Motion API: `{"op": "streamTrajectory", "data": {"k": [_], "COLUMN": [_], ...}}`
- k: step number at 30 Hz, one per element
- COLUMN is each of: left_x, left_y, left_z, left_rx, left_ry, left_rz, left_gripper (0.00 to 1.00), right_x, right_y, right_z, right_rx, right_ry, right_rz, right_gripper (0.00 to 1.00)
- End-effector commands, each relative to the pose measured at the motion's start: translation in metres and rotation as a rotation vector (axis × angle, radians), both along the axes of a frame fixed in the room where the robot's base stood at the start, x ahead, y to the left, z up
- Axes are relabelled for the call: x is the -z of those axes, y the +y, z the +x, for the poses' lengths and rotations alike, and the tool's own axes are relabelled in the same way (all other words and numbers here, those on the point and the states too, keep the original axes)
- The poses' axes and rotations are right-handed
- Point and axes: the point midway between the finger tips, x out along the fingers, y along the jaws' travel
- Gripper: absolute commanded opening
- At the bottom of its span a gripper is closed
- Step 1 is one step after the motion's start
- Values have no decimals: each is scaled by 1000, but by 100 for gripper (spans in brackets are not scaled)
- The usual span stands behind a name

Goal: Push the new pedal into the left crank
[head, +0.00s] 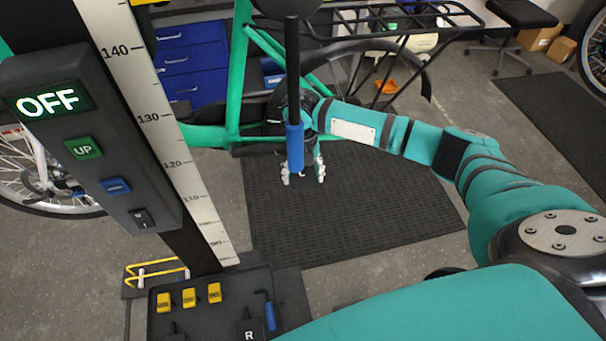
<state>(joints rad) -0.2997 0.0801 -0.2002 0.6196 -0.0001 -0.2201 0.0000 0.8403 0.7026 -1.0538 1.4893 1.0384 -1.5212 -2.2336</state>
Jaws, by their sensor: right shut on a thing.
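My right gripper (303,176) points down in the middle of the head view, in front of the green bike frame (238,75). It is shut on the blue grip (295,150) of a long black-shafted tool (292,70), which stands upright. The left crank cannot be made out; the dark drive area (255,108) is partly hidden behind the tool and my right wrist. A black part marked R (249,331), perhaps a pedal, shows at the bottom edge in the tray. A new pedal for the left crank cannot be made out. My left gripper is not in view.
A black post with a white scale (160,115) and an OFF/UP control box (95,140) stands at the left. The dark tray (205,318) holds yellow pieces (189,297) and a blue-handled hex key (269,312). A black mat (350,205) lies clear below my gripper.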

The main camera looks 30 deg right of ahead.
Motion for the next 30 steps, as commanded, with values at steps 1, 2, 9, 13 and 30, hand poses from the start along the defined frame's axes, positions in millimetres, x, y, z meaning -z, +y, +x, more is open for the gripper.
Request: {"op": "streamTrajectory", "data": {"k": [1, 2, 9, 13, 30], "left_x": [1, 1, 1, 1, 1], "left_y": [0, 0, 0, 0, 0], "left_z": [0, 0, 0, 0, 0], "left_rx": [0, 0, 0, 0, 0], "left_ry": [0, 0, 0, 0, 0], "left_rz": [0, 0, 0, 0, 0], "left_gripper": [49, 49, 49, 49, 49], "right_x": [0, 0, -1, 0, -63], "right_y": [0, 0, -1, -1, -1], "right_z": [2, 2, 3, 3, 4], "right_rx": [1, 0, 0, 0, 0], "right_ry": [-1, -1, -1, 0, -5], "right_rz": [1, 1, 0, 0, 1], "right_gripper": [28, 28, 90, 94, 94]}}
